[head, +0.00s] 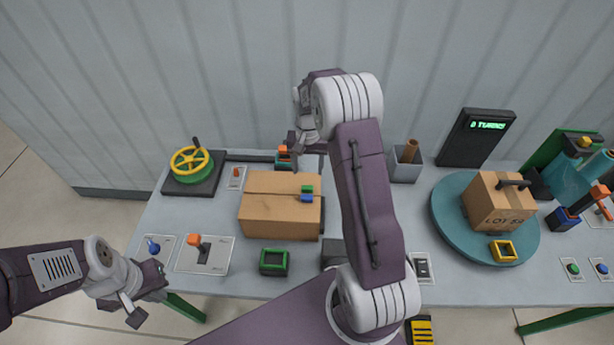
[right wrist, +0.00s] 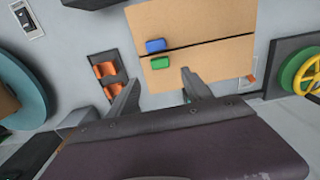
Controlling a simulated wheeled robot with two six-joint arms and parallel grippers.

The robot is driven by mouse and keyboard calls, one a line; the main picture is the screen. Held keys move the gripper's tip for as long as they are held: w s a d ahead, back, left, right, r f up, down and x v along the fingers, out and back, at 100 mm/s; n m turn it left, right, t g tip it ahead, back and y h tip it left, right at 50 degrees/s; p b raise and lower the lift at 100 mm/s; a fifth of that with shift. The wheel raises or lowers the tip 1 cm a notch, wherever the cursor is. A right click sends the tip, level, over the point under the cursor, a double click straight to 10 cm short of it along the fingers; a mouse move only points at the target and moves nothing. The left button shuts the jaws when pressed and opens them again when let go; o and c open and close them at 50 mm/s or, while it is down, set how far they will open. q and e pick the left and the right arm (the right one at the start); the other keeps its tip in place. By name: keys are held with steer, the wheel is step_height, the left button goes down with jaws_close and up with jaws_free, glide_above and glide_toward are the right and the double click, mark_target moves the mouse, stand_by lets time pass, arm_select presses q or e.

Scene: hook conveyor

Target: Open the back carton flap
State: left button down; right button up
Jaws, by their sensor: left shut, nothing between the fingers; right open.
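The brown carton (head: 278,222) sits on the table with both flaps lying flat and a dark seam between them. Its back flap (head: 268,182) bears a green tab (head: 307,189); the front flap bears a blue tab (head: 306,198). In the right wrist view the green tab (right wrist: 160,63) shows on the flap nearer my fingers, the blue tab (right wrist: 155,45) beyond the seam. My right gripper (right wrist: 160,73) is open and empty, above the carton's back side; in the picture the green tab shows between its fingertips. My left gripper (head: 146,296) is shut and empty, off the table's front left.
A yellow-green handwheel (head: 192,161) stands left of the carton. An orange-knobbed lever plate (head: 204,255) and a green-rimmed box (head: 273,262) lie in front. An orange-topped part (head: 284,154) is behind. A turntable (head: 446,214) carrying a box is at right. My right arm hides the middle.

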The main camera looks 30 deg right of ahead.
mark_target(307, 187)
steer(key=shift+d+f, duration=0.1)
steer(key=shift+f, duration=0.1)
step_height(307, 187, down, 8)
steer(key=p, duration=0.3)
steer(key=shift+f, duration=0.4)
steer(key=shift+c, duration=1.2)
jaws_close()
steer(key=shift+r, duration=0.1)
